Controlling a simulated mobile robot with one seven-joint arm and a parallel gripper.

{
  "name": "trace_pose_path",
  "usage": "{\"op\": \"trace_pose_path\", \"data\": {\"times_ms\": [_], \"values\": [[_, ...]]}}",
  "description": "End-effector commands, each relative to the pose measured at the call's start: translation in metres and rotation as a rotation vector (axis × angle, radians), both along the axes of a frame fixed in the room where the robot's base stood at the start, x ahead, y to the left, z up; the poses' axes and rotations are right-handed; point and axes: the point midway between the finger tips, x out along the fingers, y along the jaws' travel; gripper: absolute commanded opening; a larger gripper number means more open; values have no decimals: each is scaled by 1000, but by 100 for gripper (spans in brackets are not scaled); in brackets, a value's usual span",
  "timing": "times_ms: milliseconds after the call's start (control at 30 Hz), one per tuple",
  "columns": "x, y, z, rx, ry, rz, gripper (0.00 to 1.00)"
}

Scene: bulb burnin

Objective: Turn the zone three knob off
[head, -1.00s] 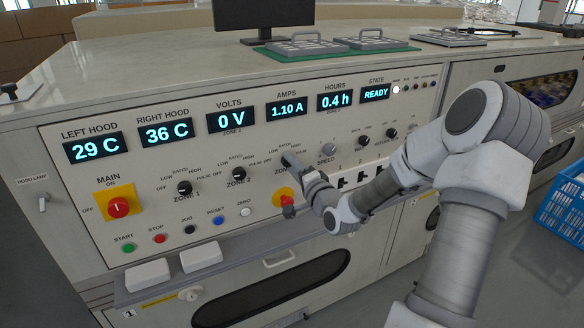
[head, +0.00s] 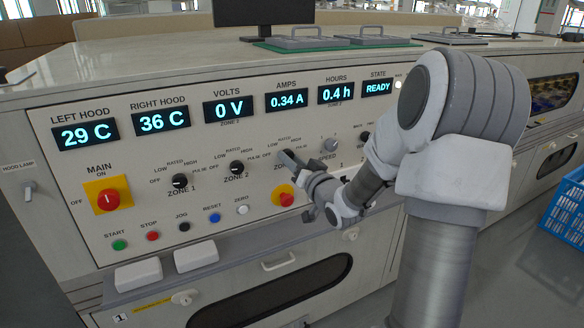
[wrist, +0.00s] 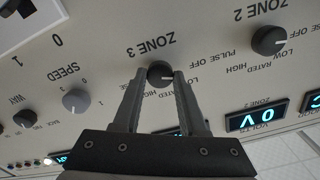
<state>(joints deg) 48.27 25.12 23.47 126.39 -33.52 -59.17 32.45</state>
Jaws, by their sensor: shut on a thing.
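The zone three knob (wrist: 161,71), small, round and dark, shows in the upside-down wrist view below its ZONE 3 label. Its white mark points right in that view, toward the side with the OFF label. My gripper (wrist: 163,78) has a finger on each side of the knob and is shut on it. In the head view my gripper (head: 289,158) is at the panel and covers the knob. The AMPS display (head: 286,100) reads 0.34 A and the VOLTS display (head: 228,110) reads 0 V.
The zone two knob (head: 236,168) and zone one knob (head: 180,181) are left of my gripper. The speed knob (head: 330,145) is close on the right. A red knob on a yellow plate (head: 285,197) sits just below. A ledge with white pads (head: 195,256) juts out beneath.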

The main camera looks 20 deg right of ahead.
Motion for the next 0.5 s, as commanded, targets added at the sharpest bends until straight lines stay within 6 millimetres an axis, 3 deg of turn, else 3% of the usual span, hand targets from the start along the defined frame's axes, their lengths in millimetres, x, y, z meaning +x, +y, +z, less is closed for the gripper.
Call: {"op": "trace_pose_path", "data": {"times_ms": [500], "values": [[0, 1, -1, -213, -7, 1, 0]]}}
